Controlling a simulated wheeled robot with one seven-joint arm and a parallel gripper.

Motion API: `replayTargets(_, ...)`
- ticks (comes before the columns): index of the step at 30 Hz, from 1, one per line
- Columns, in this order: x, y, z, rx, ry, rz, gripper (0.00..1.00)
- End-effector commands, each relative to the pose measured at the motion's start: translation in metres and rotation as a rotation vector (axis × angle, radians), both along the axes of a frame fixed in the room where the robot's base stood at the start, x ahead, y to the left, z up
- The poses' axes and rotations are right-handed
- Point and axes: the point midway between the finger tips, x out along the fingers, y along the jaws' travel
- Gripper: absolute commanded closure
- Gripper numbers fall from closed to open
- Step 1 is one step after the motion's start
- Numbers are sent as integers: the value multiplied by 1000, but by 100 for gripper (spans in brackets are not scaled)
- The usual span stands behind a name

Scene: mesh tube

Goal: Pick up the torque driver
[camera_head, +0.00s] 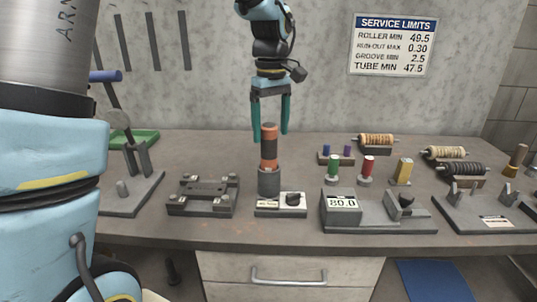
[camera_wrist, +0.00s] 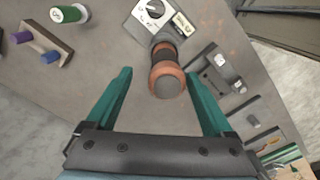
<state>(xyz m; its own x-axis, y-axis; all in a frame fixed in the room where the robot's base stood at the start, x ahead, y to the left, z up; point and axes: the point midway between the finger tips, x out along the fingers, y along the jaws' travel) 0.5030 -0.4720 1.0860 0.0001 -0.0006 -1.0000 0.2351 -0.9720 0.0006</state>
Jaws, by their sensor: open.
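The torque driver (camera_head: 268,148), with an orange and black grip, stands upright in a dark grey round holder (camera_head: 269,182) at the middle of the bench. A small base with a dial (camera_head: 292,199) sits in front of the holder. My gripper (camera_head: 270,130) points down over the driver, its teal fingers apart, with the tips around the level of the driver's top. In the wrist view the driver's round end (camera_wrist: 167,85) lies between and just beyond the fingertips. I cannot tell whether either finger touches it. The driver's lower end is hidden in the holder.
A dark fixture block (camera_head: 203,194) stands left of the holder. A gauge reading 80.0 (camera_head: 341,208) stands to the right. Behind are green (camera_head: 333,167), red (camera_head: 367,168) and yellow (camera_head: 403,170) spools and several rollers (camera_head: 377,140). The bench front edge is bare.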

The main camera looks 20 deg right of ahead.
Motion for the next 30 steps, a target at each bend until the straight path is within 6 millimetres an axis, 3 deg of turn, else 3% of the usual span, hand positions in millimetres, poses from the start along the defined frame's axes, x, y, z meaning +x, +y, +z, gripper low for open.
replayTargets(10, -5, 7, -44, 2, 3, 1, 14)
replayTargets(19, -5, 7, -50, 0, 0, 0, 14)
replayTargets(30, -5, 7, -50, 0, 0, 0, 54)
